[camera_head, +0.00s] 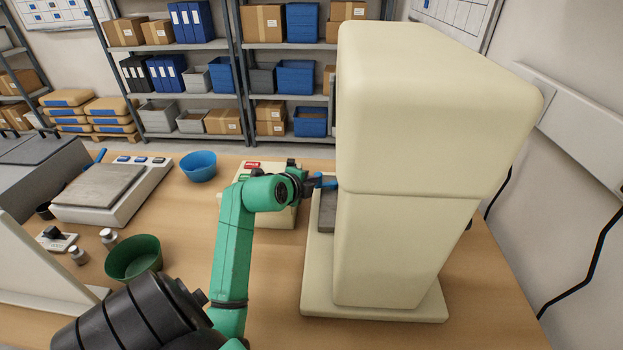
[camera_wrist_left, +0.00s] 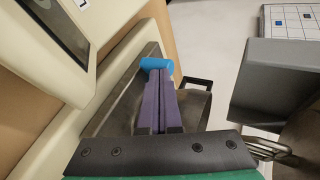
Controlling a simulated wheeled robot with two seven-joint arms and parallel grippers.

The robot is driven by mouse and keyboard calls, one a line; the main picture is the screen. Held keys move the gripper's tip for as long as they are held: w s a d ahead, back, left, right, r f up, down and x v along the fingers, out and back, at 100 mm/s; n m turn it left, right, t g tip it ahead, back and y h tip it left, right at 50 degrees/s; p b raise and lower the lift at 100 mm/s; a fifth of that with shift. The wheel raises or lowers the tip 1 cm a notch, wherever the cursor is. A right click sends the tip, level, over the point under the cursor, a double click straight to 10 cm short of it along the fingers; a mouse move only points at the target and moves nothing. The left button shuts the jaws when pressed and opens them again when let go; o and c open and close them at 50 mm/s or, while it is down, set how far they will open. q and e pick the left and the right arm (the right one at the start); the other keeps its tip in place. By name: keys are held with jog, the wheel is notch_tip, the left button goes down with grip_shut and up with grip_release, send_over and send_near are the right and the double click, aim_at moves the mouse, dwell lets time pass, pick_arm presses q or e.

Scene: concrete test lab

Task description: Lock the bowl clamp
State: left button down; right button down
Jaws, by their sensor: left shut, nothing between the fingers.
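The large cream machine (camera_head: 420,150) stands on the right of the table in the head view. A blue handle-like piece (camera_head: 329,181), probably the bowl clamp's grip, shows at its left side. My left gripper (camera_head: 316,184) reaches to this blue piece. In the left wrist view the blue piece (camera_wrist_left: 155,63) lies across the tips of my purple fingers (camera_wrist_left: 160,78), which are shut together with nothing between them. Whether they touch it I cannot tell. A grey metal part (camera_wrist_left: 120,112) lies beneath the fingers. The machine hides the clamp's far side in the head view. My right gripper is not in view.
A blue bowl (camera_head: 198,166), a green bowl (camera_head: 134,258) and a scale (camera_head: 110,190) stand to the left. In the wrist view, a grey block (camera_wrist_left: 265,85) and wire loops (camera_wrist_left: 272,150) are at the right.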

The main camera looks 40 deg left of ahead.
pick_arm(q)
jog(key=shift+h, duration=0.3)
jog(key=shift+a+m+h, duration=0.3)
jog(key=shift+m+h, duration=0.3)
jog(key=shift+m, duration=0.2)
jog(key=shift+m+h, duration=0.3)
jog(key=w+a+m+h+b, duration=0.1)
jog(key=a+m+h, duration=0.1)
jog(key=w+a+m+h+b, duration=0.1)
jog(key=a+m+h, duration=0.1)
jog(key=m+h, duration=0.1)
jog(key=shift+w, duration=0.2)
jog(key=shift+d, duration=0.2)
